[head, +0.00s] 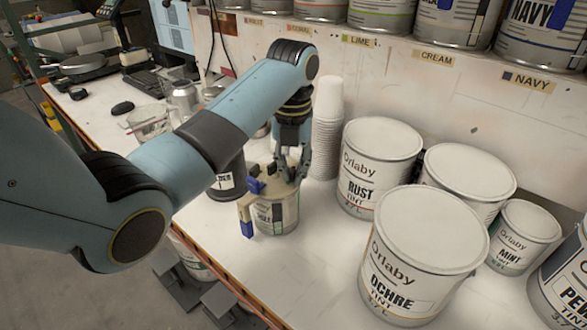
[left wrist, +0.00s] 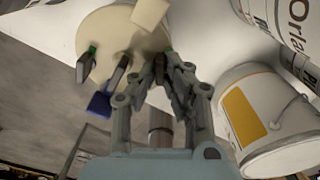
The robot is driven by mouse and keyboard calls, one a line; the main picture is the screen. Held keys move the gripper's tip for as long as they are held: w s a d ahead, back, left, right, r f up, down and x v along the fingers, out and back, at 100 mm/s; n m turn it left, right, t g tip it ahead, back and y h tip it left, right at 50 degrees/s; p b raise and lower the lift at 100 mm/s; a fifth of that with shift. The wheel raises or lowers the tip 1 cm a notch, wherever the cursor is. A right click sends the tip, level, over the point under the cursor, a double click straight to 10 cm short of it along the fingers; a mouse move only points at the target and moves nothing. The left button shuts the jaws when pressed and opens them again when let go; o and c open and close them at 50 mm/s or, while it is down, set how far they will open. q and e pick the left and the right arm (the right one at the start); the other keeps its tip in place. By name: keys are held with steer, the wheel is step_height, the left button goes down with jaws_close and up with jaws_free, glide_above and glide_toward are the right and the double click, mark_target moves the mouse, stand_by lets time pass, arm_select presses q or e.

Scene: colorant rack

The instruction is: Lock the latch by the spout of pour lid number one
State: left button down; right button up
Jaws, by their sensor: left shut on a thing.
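The cream pour lid (head: 286,166) sits on a small labelled can (head: 270,216) near the bench's front edge. In the left wrist view the lid (left wrist: 106,30) is a pale disc with a block-like spout (left wrist: 150,13) at its far rim. Blue parts show at its side, one high up (head: 256,186) and one low (head: 247,229). Small dark pieces with green tips stand at its rim, one at the left (left wrist: 90,52). My left gripper (head: 290,178) is over the lid's rim, its fingers shut on a small dark latch piece, largely hidden by them. My right gripper is not in view.
A stack of white cups (head: 327,125) stands just behind the gripper. The large Rust can (head: 378,165) and Ochre can (head: 420,255) stand to the right. A dark container (head: 229,180) stands close on the left. Bare bench lies between the lidded can and the Ochre can.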

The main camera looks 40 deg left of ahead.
arm_select(q)
steer(key=shift+f+m, duration=0.1)
steer(key=shift+m, duration=0.4)
steer(key=m+b, duration=0.2)
steer(key=b, duration=0.3)
steer(key=shift+a+f+m, duration=0.1)
steer(key=shift+f+m, duration=0.05)
steer(key=shift+m, duration=0.25)
steer(key=shift+r+m+b, duration=0.2)
steer(key=shift+m+b, duration=0.1)
steer(key=shift+b, duration=0.45)
steer(key=c, duration=1.4)
jaws_free()
steer(key=shift+r, duration=0.1)
